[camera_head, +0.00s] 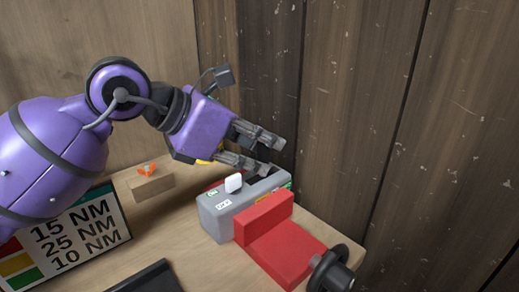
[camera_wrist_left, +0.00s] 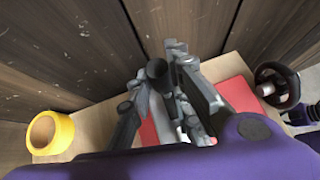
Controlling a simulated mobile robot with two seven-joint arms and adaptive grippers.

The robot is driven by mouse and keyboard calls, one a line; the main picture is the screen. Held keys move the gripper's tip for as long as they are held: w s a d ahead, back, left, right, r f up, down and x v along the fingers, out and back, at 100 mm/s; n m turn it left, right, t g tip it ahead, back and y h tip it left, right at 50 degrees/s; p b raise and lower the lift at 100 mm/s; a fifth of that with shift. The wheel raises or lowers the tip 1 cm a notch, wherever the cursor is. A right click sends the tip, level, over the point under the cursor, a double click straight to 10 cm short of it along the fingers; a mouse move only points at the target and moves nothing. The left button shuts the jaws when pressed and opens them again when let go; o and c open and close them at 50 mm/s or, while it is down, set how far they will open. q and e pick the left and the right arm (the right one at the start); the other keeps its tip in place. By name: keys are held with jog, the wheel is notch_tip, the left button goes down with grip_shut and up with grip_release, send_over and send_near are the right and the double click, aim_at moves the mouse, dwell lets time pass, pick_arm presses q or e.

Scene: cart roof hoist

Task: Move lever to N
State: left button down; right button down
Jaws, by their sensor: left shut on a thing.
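A grey control box (camera_head: 240,207) sits on the wooden bench, with a white switch (camera_head: 233,183) and small green and yellow labels. My left gripper (camera_head: 273,155) reaches over the far end of the box. In the left wrist view its fingers (camera_wrist_left: 158,80) are shut around a lever with a dark round knob (camera_wrist_left: 157,68). In the head view the fingers hide most of the lever. The lever's position marks, including N, are too small or hidden to read.
A red block-like fixture (camera_head: 285,250) with a black handwheel (camera_head: 335,272) stands right beside the box. A sign with torque values (camera_head: 75,240) leans at left. A wooden block (camera_head: 150,183) with an orange piece lies behind. Yellow tape (camera_wrist_left: 50,132) and wooden walls (camera_head: 340,110) are close.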

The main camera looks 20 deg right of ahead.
pick_arm(q)
jog(key=shift+w+a+r, duration=0.1)
jog(key=shift+w+r, duration=0.15)
jog(key=shift+w, duration=0.1)
jog(key=c, duration=1.7)
grip_release()
jog(key=shift+f, duration=0.1)
jog(key=shift+s, duration=0.15)
jog(key=v, duration=1.2)
jog(key=shift+f, duration=0.1)
